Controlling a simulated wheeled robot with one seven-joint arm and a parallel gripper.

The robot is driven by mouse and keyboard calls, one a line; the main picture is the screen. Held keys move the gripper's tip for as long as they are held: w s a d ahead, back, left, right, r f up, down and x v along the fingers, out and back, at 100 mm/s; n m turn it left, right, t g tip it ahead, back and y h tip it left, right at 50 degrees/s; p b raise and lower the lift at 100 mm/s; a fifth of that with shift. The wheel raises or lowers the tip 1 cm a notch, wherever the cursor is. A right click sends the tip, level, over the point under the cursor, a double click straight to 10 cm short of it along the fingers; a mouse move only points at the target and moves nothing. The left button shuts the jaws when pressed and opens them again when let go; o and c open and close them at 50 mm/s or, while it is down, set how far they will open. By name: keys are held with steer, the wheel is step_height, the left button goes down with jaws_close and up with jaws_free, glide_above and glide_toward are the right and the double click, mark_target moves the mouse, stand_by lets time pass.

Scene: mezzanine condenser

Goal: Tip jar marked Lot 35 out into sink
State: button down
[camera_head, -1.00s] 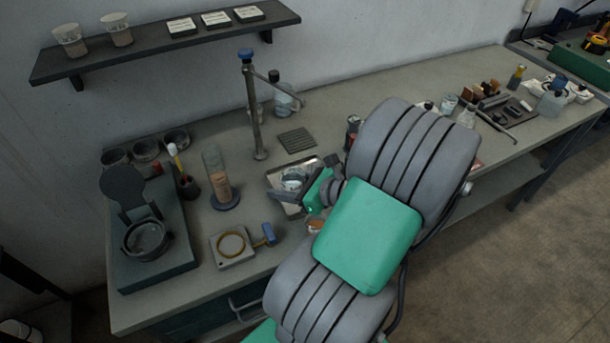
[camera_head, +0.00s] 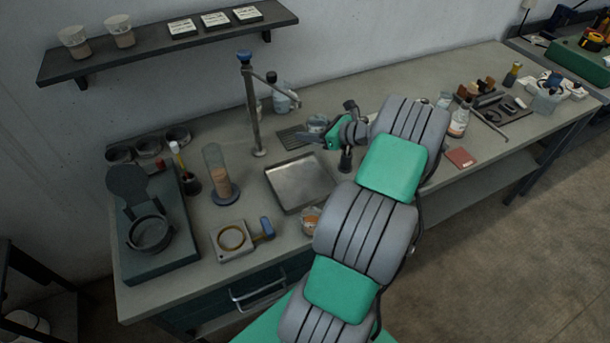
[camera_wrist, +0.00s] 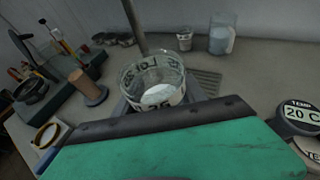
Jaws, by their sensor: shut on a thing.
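The clear glass jar (camera_wrist: 150,73) has dark lettering that reads in part "Lot" and "35", with a pale patch low in it. In the head view the jar (camera_head: 318,122) is small, behind the sink and near the ribbed grate. It looks roughly upright. My gripper (camera_head: 328,134) is shut on it; the green gripper body hides the jar's lower front in the wrist view. The sink (camera_head: 298,184) is a shallow metal basin on the bench, in front of the jar, with its floor bare as far as I see.
A tall tap (camera_head: 253,105) stands behind the sink. A glass cylinder (camera_head: 215,170) and a scale-like device (camera_head: 150,235) are to the left. A dark bottle (camera_head: 346,160) is close below my gripper. Bottles and a tray (camera_head: 500,108) stand at right. A shelf (camera_head: 170,45) hangs above.

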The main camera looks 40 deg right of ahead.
mark_target(317, 116)
steer(key=d+r, duration=0.1)
steer(key=d+m+h, duration=0.1)
steer(key=w+d+r+h, duration=0.1)
steer(key=d, duration=0.1)
steer(key=shift+w+r+m, duration=0.1)
steer(key=shift+r+m, duration=0.2)
steer(key=shift+r, duration=0.05)
steer(key=shift+d, duration=0.1)
